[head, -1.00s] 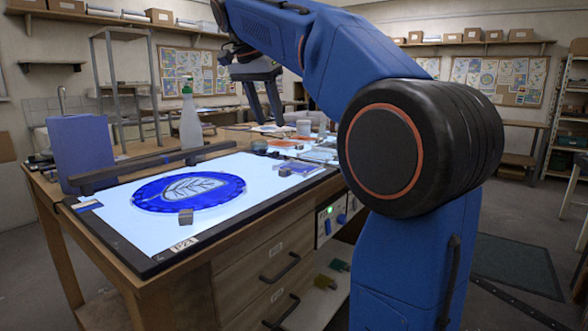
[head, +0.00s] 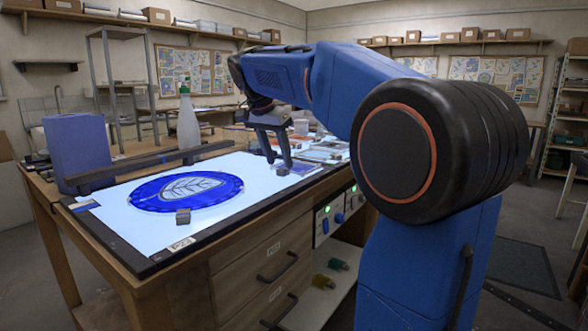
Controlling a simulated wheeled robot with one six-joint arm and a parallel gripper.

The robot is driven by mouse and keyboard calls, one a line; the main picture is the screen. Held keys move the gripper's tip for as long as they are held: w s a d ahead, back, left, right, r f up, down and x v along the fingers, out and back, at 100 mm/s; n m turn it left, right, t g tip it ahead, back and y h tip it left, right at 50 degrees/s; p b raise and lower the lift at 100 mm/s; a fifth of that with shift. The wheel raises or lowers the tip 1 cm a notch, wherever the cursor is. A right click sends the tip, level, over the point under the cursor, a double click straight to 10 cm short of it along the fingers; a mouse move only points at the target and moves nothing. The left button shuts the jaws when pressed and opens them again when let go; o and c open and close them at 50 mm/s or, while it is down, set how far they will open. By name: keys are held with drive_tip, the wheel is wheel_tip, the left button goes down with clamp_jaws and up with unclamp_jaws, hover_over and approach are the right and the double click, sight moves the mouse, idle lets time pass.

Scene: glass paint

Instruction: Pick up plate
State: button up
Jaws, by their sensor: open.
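A round blue plate (head: 150,195) with a pale leaf pattern lies flat on the lit white light table (head: 115,220). My gripper (head: 278,168) is open, fingers pointing down, over the far right part of the light table. It is to the right of the plate and apart from it. Nothing shows between its fingers.
A small grey block (head: 183,217) sits at the plate's near edge. A dark bar (head: 130,168) runs along the back of the light table. A spray bottle (head: 188,122) and a blue upright box (head: 77,150) stand behind it. Small items lie near my gripper.

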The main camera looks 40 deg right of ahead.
sight(293, 168)
drive_tip(key=shift+x, duration=1.45)
clamp_jaws()
drive_tip(key=shift+r, duration=0.15)
